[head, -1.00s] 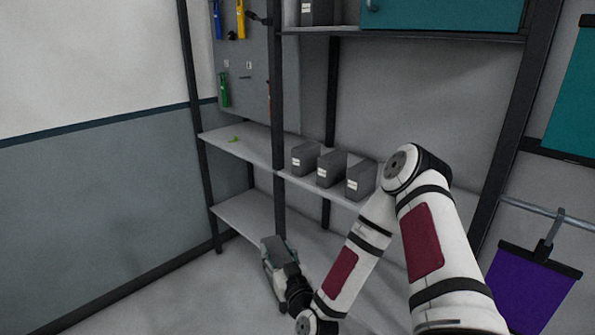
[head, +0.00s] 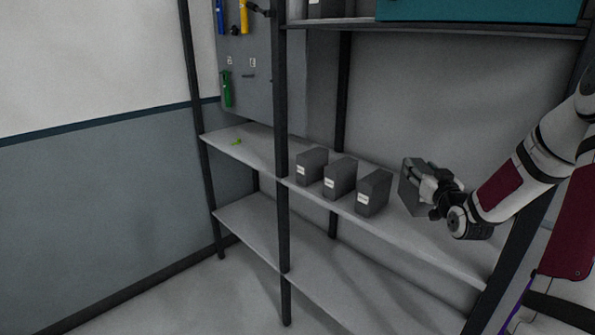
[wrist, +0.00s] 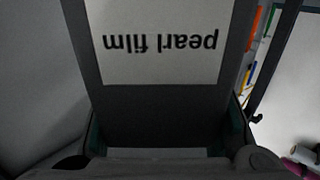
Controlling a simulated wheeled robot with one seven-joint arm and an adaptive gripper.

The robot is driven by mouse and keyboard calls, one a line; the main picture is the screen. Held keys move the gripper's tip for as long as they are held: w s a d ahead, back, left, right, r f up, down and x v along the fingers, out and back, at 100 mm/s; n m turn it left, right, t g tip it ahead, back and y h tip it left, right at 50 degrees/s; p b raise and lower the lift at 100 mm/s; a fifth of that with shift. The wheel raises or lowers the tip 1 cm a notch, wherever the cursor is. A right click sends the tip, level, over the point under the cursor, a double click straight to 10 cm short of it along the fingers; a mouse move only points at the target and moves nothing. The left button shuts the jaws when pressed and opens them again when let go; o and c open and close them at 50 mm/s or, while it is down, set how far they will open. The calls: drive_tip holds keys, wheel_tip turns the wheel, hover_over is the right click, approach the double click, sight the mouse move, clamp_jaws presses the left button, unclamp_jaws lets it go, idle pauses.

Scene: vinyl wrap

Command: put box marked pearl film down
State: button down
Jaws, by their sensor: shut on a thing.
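The grey box marked pearl film (head: 411,187) is held at the right of the middle shelf in the head view. Its label fills the upper part of the wrist view (wrist: 160,42) and reads upside down there. My gripper (head: 428,183) is shut on this box, with a finger on each side of it in the wrist view. The box is at or just above the shelf (head: 400,233); I cannot tell whether its bottom touches.
Three similar grey boxes with white labels (head: 311,166), (head: 340,178), (head: 374,192) stand in a row to the left on the same shelf. A dark post (head: 281,120) rises farther left. A teal-fronted unit (head: 480,10) is above. The shelf's right end is clear.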

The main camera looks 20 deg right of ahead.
drive_tip(key=shift+s+d+r+h, duration=0.15)
drive_tip(key=shift+d+r, duration=0.2)
drive_tip(key=shift+d, duration=0.3)
drive_tip(key=shift+s+d+r+h, duration=0.15)
drive_tip(key=shift+d+r, duration=0.15)
drive_tip(key=shift+d, duration=0.3)
drive_tip(key=shift+w+f, duration=0.15)
drive_tip(key=shift+f, duration=4.85)
drive_tip(key=shift+f, duration=0.15)
drive_tip(key=c, duration=0.8)
unclamp_jaws()
